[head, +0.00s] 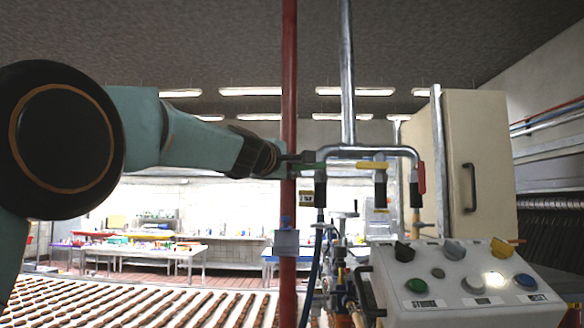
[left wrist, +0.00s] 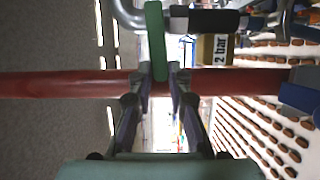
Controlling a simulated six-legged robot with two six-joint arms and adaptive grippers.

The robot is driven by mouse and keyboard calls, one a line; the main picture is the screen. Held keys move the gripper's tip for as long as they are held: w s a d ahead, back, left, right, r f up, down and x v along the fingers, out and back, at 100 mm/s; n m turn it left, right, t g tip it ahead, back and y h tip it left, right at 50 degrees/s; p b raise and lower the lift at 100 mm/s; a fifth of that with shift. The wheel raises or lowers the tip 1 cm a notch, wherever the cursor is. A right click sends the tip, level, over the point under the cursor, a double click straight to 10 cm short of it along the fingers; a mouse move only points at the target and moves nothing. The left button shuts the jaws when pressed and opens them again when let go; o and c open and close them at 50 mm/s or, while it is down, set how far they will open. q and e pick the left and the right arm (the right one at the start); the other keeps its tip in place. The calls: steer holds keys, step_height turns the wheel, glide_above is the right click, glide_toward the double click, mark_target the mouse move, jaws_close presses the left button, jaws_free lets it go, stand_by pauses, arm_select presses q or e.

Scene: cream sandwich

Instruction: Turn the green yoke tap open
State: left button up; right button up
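The green yoke tap (head: 311,166) is a thin green lever near the left end of the bent grey pipe yoke. It lies roughly level in the head view. In the left wrist view the green lever (left wrist: 156,38) runs down from the top, its end between my fingertips. My left gripper (head: 287,166) reaches the lever from the left, in front of the red upright pipe. In the left wrist view my left gripper (left wrist: 161,78) has its fingertips drawn in close on both sides of the lever. Small contact details are hard to see. My right gripper is in no view.
A yellow lever (head: 372,166) and a red lever (head: 422,177) are on the same yoke, to the right. The red pipe (head: 289,80) runs close by my gripper. A control box (head: 465,285) with knobs stands lower right. A "2 bar" tag (left wrist: 216,50) hangs beside the green lever.

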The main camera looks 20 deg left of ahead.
arm_select(q)
steer(key=shift+s+r, duration=0.15)
steer(key=shift+s, duration=0.15)
jaws_close()
steer(key=shift+d+r, duration=0.15)
steer(key=shift+d, duration=0.35)
steer(key=shift+a, duration=0.1)
